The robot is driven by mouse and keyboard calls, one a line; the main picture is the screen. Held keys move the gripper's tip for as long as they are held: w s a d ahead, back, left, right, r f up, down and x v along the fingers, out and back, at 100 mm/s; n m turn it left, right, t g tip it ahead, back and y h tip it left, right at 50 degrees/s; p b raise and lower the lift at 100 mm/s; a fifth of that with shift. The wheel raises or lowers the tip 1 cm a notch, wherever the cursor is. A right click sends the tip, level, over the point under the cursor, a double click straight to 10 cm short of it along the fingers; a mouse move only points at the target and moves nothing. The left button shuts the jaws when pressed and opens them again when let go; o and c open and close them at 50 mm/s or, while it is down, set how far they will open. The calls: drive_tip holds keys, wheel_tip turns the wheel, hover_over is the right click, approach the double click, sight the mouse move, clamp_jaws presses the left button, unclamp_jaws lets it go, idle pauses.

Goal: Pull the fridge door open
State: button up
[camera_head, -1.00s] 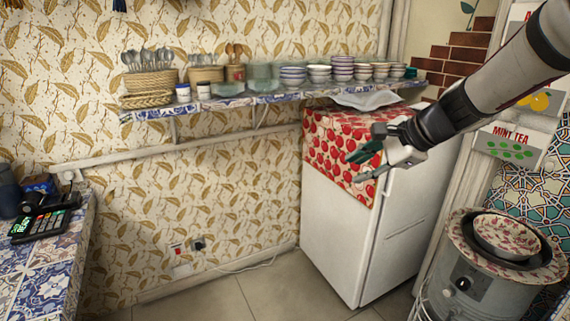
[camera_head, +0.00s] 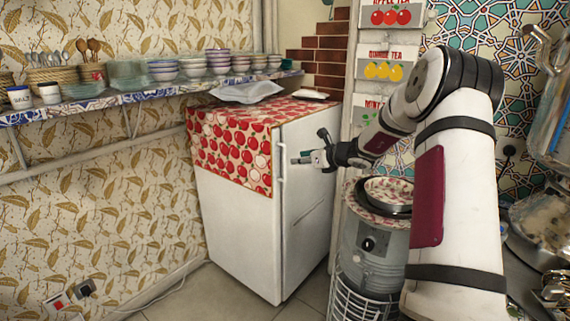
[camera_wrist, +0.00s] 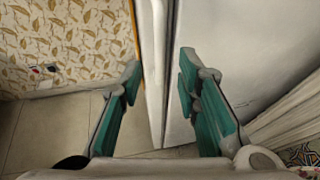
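A white fridge (camera_head: 235,232) stands against the wall, with a red apple-print cloth over its top and side. Its door (camera_head: 310,215) is the face toward the right and looks closed. A thin vertical handle (camera_head: 281,155) runs along the door's near edge. My gripper (camera_head: 302,158) is level with the upper part of this handle, close to the door edge. In the wrist view, my gripper (camera_wrist: 158,80) is open, its teal-padded fingers on either side of the white vertical handle and edge area (camera_wrist: 154,65). I cannot tell whether a finger touches it.
A metal samovar (camera_head: 368,250) with a bowl on top stands right of the fridge, close to the door side. A wall shelf (camera_head: 110,101) with bowls and baskets is at the left. A pale dish (camera_head: 245,92) lies on the fridge. Floor (camera_head: 205,295) is clear in front of the fridge.

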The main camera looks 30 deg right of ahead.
hover_over(285, 178)
drive_tip(key=f, duration=0.3)
drive_tip(key=shift+w+d+f+b, duration=0.2)
drive_tip(key=shift+w+f+b, duration=0.05)
drive_tip(key=shift+b, duration=0.15)
clamp_jaws()
